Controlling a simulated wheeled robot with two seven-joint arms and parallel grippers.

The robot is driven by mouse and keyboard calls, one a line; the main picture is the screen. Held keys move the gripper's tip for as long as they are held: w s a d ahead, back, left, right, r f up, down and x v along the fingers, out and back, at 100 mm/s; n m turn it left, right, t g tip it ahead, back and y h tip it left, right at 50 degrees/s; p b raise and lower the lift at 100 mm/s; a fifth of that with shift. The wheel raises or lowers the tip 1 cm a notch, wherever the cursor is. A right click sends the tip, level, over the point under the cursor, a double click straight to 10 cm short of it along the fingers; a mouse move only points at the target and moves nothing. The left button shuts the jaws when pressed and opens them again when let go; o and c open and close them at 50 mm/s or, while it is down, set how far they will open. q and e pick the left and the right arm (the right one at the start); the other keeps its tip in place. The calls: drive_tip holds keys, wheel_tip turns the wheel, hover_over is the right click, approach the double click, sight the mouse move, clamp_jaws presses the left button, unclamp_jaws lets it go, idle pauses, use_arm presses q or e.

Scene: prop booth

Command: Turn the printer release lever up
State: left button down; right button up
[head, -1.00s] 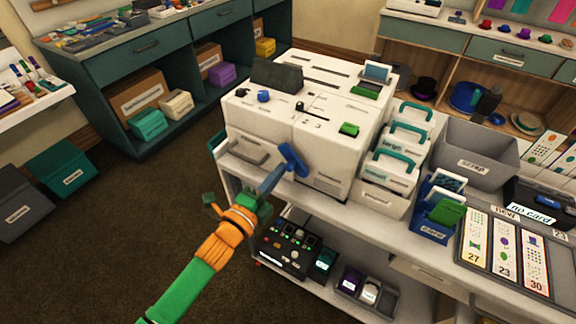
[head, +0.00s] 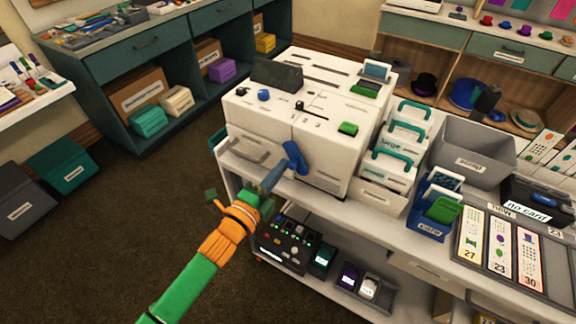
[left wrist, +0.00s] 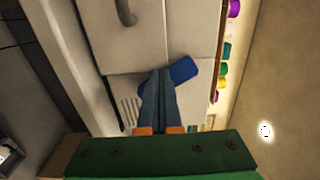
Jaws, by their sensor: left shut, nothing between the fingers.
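The printer (head: 318,150) is a large white machine on a white bench. Its release lever (head: 296,157) is a blue bar on the front face, leaning from upper left to lower right. My left gripper (head: 282,169) is shut and empty, its grey-blue fingers reaching up to the lever from the lower left. In the left wrist view the lever (left wrist: 184,70) lies across the fingertips (left wrist: 160,73), partly behind them. The tips look against or very near it; contact is hard to tell. My right gripper is out of view.
White cases with teal handles (head: 397,150) and a grey bin (head: 472,150) stand right of the printer. A black control box (head: 290,242) sits on the shelf below.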

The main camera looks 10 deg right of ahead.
use_arm(q)
drive_tip(key=shift+r, duration=0.15)
drive_tip(key=shift+s+d+r+p, duration=0.2)
drive_tip(key=shift+d+r+p, duration=0.1)
drive_tip(key=shift+p, duration=0.15)
drive_tip(key=p+v, duration=0.3)
drive_tip(key=v, duration=0.4)
idle(0.4)
